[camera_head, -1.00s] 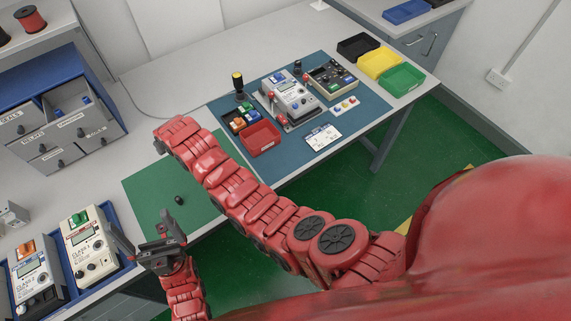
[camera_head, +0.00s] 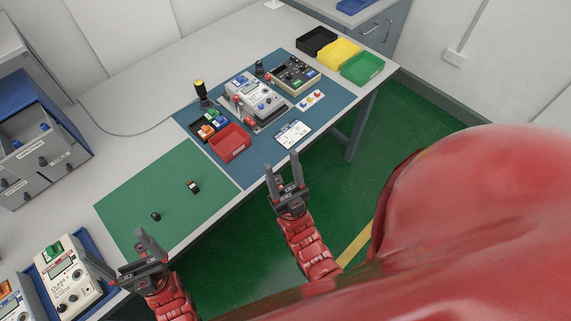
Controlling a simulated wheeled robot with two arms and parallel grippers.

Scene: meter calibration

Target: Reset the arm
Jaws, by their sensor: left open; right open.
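My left gripper (camera_head: 128,262) is open and empty at the front edge of the table, just right of the white class meter (camera_head: 68,278) in its blue tray. My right gripper (camera_head: 284,172) is open and empty, its fingers pointing up, in front of the table edge and below the blue mat (camera_head: 262,148). Both forearms are drawn back near my body. A small black knob (camera_head: 155,216) and a small dark block with a light face (camera_head: 193,187) lie on the green mat (camera_head: 130,195).
A white meter (camera_head: 256,97), a dark instrument (camera_head: 296,75), a red tray (camera_head: 229,142) and a label card (camera_head: 292,134) sit on the blue mat. Black, yellow (camera_head: 339,53) and green bins stand at the far right. Grey drawers (camera_head: 45,155) stand at left.

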